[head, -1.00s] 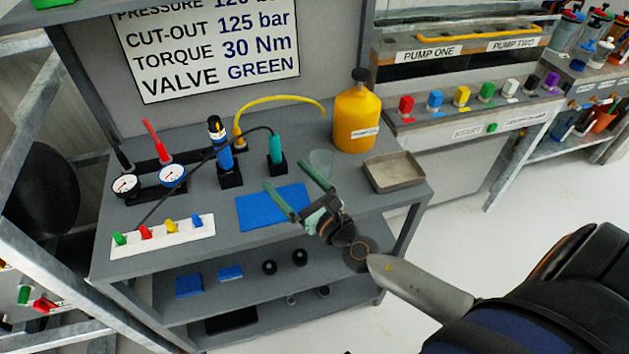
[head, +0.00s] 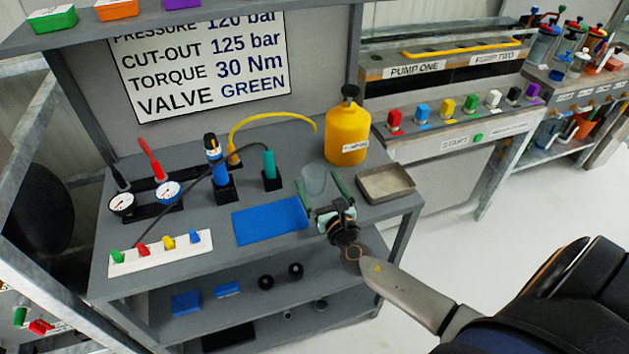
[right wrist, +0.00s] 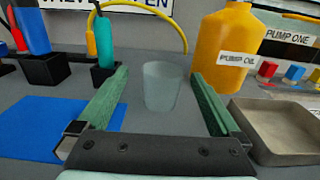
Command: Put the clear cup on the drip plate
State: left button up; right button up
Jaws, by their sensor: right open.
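The clear cup (head: 314,178) stands upright on the grey bench top, between the blue mat and the tray. My right gripper (head: 320,184) is open, with its two green fingers pointing at the cup. In the right wrist view the cup (right wrist: 162,86) sits between and a little beyond the open fingers (right wrist: 158,80), with space on both sides. A shallow grey-beige tray (head: 386,184), which looks like the drip plate, lies empty to the right of the gripper; it also shows in the right wrist view (right wrist: 282,128). My left gripper is not in view.
A yellow pump oil bottle (head: 346,132) stands behind the cup and tray. A blue mat (head: 270,221) lies left of the gripper. A teal tool (head: 269,163) and a blue tool (head: 217,160) stand in black holders, with a yellow hose behind.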

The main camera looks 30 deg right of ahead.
aim_at(318, 180)
jog(key=x, duration=0.4)
jog(key=shift+w+d, duration=0.2)
jog(key=shift+d, duration=0.05)
jog(key=c, duration=1.5)
